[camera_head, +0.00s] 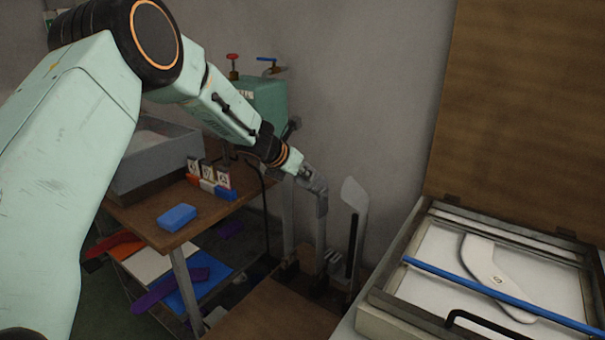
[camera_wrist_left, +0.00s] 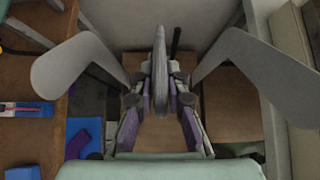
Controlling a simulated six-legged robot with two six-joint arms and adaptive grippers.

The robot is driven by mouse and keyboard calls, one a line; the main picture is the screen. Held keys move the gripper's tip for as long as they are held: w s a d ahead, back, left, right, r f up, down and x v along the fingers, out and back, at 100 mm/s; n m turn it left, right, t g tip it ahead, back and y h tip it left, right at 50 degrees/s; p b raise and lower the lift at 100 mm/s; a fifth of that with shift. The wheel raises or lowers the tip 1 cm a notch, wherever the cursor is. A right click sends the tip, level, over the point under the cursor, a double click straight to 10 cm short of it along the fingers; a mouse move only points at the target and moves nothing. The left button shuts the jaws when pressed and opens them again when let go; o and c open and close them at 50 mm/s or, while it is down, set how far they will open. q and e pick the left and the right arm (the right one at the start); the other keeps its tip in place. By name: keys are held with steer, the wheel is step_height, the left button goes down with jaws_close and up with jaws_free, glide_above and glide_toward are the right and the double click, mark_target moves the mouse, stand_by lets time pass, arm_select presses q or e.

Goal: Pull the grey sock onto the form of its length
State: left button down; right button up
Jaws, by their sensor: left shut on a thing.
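My left gripper (camera_head: 312,180) reaches in from the upper left to the upright forms beside the wall. In the left wrist view its jaws (camera_wrist_left: 160,95) are closed on a grey, rounded piece (camera_wrist_left: 159,62), seen nearly edge-on between them. This looks like the grey sock, but I cannot tell how far it covers the form behind it. One pale grey, foot-shaped form (camera_wrist_left: 75,72) stands to its left and another (camera_wrist_left: 243,55) to its right. The right-hand form (camera_head: 355,195) also shows in the head view, upright and bare. My right gripper is out of view.
An open case (camera_head: 375,318) at right holds a white foot-shaped plate (camera_head: 484,262) under a blue bar (camera_head: 490,292). At left, a wooden table carries a grey bin (camera_head: 150,175), number cards (camera_head: 223,177) and a blue block (camera_head: 177,217). A green tank (camera_head: 268,98) stands behind.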

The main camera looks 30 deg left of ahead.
arm_select(q)
steer(key=shift+f, duration=0.15)
steer(key=c, duration=1.3)
jaws_free()
steer(key=shift+v, duration=3.7)
steer(key=shift+s, duration=0.1)
